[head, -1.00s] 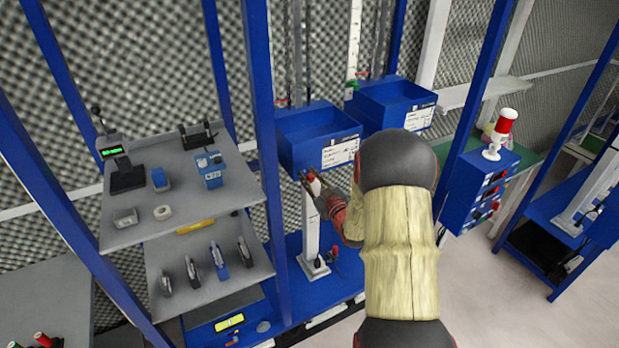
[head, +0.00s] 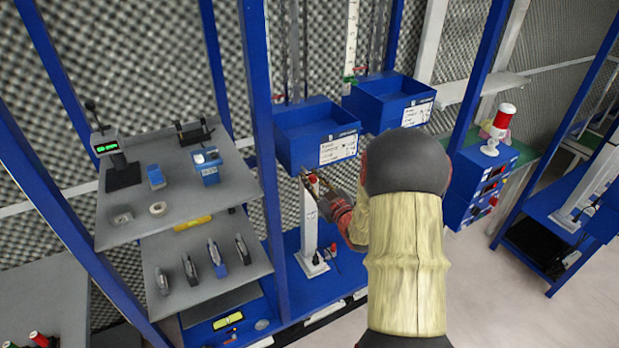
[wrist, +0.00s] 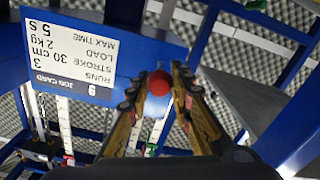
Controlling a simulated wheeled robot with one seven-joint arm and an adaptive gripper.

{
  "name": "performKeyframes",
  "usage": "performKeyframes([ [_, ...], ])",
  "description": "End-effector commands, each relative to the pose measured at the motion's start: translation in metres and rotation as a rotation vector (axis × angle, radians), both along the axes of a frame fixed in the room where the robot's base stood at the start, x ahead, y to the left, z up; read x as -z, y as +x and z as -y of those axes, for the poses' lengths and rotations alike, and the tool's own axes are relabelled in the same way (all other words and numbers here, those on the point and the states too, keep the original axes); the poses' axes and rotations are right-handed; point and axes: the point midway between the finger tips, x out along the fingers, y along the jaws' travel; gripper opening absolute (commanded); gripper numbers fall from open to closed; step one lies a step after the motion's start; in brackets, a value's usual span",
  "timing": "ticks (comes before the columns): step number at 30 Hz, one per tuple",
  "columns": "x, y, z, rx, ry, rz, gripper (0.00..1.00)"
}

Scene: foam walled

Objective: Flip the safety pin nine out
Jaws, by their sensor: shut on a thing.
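The red round knob (wrist: 158,82), which looks like the head of safety pin nine, sits between the fingers of my gripper (wrist: 157,88) in the wrist view. In the head view my gripper (head: 318,184) is at the top of a white post (head: 309,225), just under the left blue bin (head: 305,150), and the red knob (head: 313,179) shows there small. My gripper is shut on the knob. The job card (wrist: 72,55) on the bin front reads 9 and appears upside down in the wrist view. The pin's shaft and its seat are hidden.
A second blue bin (head: 385,110) hangs to the right. Grey shelves (head: 165,180) with several tools stand at the left, past a blue upright (head: 262,150). A blue control box (head: 485,185) with a red beacon (head: 503,118) is at the right. The lower blue shelf (head: 340,275) holds the post.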

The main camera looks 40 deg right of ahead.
Motion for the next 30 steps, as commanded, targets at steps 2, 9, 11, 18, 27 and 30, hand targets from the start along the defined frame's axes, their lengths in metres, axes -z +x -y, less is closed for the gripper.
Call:
performKeyframes([
  [2, 0.002, -0.001, -0.001, 0.0, 0.003, -0.004, 0.0],
  [9, 0.002, -0.001, -0.001, 0.0, 0.003, -0.004, 0.31],
  [11, 0.002, -0.001, 0.0, 0.0, 0.003, -0.004, 0.35],
  [18, 0.001, 0.0, 0.0, 0.0, 0.002, -0.003, 0.41],
  [27, 0.001, -0.011, -0.002, 0.002, 0.002, -0.003, 0.41],
  [30, 0.001, -0.026, -0.006, 0.003, 0.001, -0.002, 0.41],
])
